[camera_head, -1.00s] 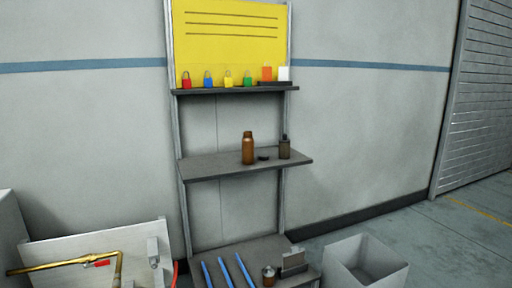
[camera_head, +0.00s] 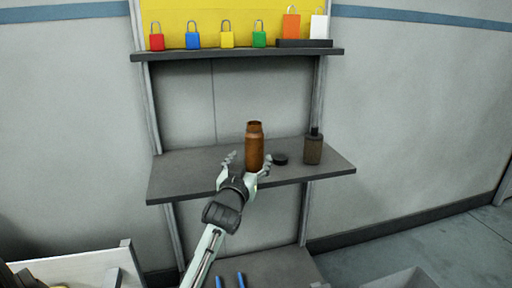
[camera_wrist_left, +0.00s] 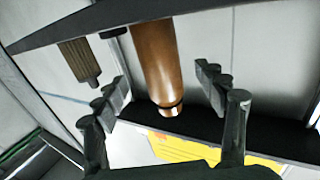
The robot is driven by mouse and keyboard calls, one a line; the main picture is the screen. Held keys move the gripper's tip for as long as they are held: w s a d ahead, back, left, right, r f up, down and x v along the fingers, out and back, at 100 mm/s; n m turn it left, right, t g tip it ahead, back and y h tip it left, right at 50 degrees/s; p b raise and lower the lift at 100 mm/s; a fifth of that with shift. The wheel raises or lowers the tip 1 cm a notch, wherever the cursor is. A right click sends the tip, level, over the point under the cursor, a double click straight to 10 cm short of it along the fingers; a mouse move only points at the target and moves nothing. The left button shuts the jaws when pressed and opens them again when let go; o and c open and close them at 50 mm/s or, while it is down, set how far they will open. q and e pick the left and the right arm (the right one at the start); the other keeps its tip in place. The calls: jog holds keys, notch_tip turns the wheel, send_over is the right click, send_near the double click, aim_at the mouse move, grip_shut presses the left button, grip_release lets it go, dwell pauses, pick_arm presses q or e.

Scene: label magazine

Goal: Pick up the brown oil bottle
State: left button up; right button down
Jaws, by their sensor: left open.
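The brown oil bottle (camera_head: 254,148) stands upright on the middle shelf (camera_head: 185,172), with no cap on its neck. My left gripper (camera_head: 247,160) is open at the shelf's front, with one finger on each side of the bottle in the picture. In the left wrist view, which looks upside down, the bottle (camera_wrist_left: 155,60) shows between the two spread fingers (camera_wrist_left: 165,92) of my left gripper. I see a gap on both sides, and neither finger visibly touches it. My right gripper is not in view.
A black cap (camera_head: 280,159) lies just right of the bottle, and a dark olive bottle (camera_head: 313,149) stands farther right. The upper shelf (camera_head: 240,53) holds several coloured padlocks (camera_head: 193,40) and two tags. The shelf's left part is clear.

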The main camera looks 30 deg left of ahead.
aim_at(252, 154)
pick_arm(q)
jog(key=shift+x, duration=0.8)
jog(key=x, duration=0.4)
jog(key=shift+w+a+r, duration=0.1)
jog(key=shift+w, duration=0.1)
jog(key=shift+c, duration=0.4)
jog(key=c, duration=1.5)
